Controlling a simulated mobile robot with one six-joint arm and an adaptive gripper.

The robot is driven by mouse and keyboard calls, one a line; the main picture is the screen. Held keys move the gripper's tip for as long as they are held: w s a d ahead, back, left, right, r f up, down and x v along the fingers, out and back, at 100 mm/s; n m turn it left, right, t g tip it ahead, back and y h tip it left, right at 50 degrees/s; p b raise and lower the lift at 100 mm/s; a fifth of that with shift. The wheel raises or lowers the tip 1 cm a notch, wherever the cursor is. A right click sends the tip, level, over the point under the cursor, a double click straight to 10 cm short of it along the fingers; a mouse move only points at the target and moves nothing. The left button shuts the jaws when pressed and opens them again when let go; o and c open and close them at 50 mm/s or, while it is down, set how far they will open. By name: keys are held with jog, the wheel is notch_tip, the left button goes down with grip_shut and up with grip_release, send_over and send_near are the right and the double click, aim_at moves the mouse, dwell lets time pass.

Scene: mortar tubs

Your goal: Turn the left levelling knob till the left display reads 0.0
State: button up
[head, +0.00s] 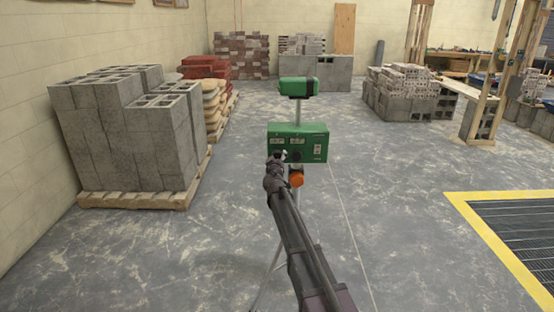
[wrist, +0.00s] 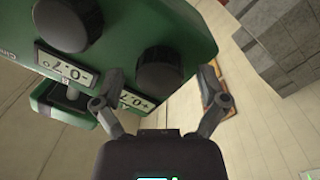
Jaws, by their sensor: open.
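A green levelling box (head: 312,150) stands on a post in the head view, with my gripper (head: 278,157) at the left of its front. In the wrist view the box shows tilted and from close up. The left knob (wrist: 160,68), round and black, lies between the open fingertips of my gripper (wrist: 162,76), with gaps at both sides. The left display (wrist: 135,100) is partly covered by a finger; it starts with a plus and a zero, last digit unclear. The other knob (wrist: 70,22) and the other display (wrist: 68,68) are farther left; that display seems to read -0.7.
A green instrument head (head: 297,88) sits on the post above the box. A pallet of grey blocks (head: 125,130) stands at the left, and more block stacks (head: 408,92) at the back right. A yellow-edged grate (head: 490,225) lies at the right. The floor around the post is clear.

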jog(key=shift+c, duration=0.2)
jog(key=c, duration=1.1)
jog(key=shift+n, duration=0.3)
jog(key=n, duration=0.4)
jog(key=shift+b, duration=0.3)
jog(key=n, duration=0.6)
jog(key=shift+w+t, duration=0.1)
jog(key=shift+t, duration=0.2)
jog(key=n, duration=0.5)
jog(key=shift+r+n+y, duration=0.1)
jog(key=shift+n+y, duration=0.3)
jog(key=n, duration=0.5)
jog(key=shift+y, duration=0.3)
jog(key=shift+n, duration=0.3)
